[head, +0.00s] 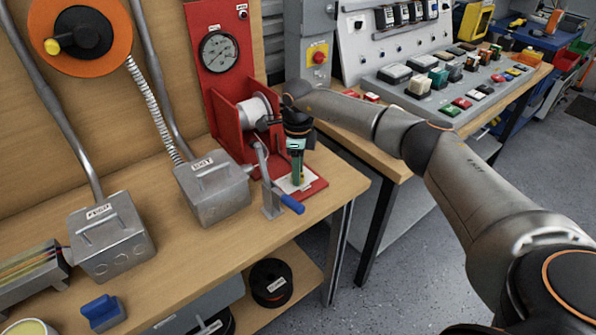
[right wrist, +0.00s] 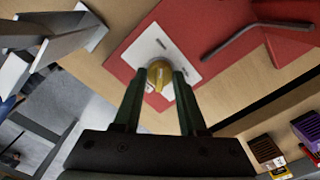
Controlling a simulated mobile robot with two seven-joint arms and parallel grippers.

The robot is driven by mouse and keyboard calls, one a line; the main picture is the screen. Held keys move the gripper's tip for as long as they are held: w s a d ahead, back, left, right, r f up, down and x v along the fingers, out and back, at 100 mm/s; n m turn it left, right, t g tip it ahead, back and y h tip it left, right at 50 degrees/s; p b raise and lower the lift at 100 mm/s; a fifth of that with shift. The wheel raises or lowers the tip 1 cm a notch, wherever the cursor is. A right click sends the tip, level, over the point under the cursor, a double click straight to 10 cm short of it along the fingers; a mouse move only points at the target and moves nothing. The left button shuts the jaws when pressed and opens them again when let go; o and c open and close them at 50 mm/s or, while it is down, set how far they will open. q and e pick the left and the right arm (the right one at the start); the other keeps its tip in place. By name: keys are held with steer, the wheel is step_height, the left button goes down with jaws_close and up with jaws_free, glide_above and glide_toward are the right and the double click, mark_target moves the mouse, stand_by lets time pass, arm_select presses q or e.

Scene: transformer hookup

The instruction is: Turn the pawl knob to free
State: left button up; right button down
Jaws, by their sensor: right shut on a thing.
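The pawl knob (right wrist: 159,76) is a small yellow knob on a white plate (right wrist: 186,52) with dark markings too small to read. The plate lies on the red base of the winch, and its edge shows in the head view (head: 282,185). My right gripper (head: 297,183) points straight down over the plate, its green fingers shut on the knob. The fingers (right wrist: 160,78) stand on both sides of it in the right wrist view. In the head view the fingers hide most of the knob. My left gripper is not in view.
The red winch with its pale drum (head: 254,107) stands just behind my right gripper. A crank with a blue handle (head: 290,203) is close in front. Grey conduit boxes (head: 212,195) stand to the left. A panel with colored blocks (head: 455,85) is at the back right.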

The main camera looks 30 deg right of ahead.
steer(key=shift+r+n, duration=0.1)
steer(key=shift+n, duration=0.2)
stand_by(0.4)
steer(key=shift+c, duration=2.3)
jaws_free()
step_height(320, 180, up, 12)
steer(key=shift+r, duration=0.2)
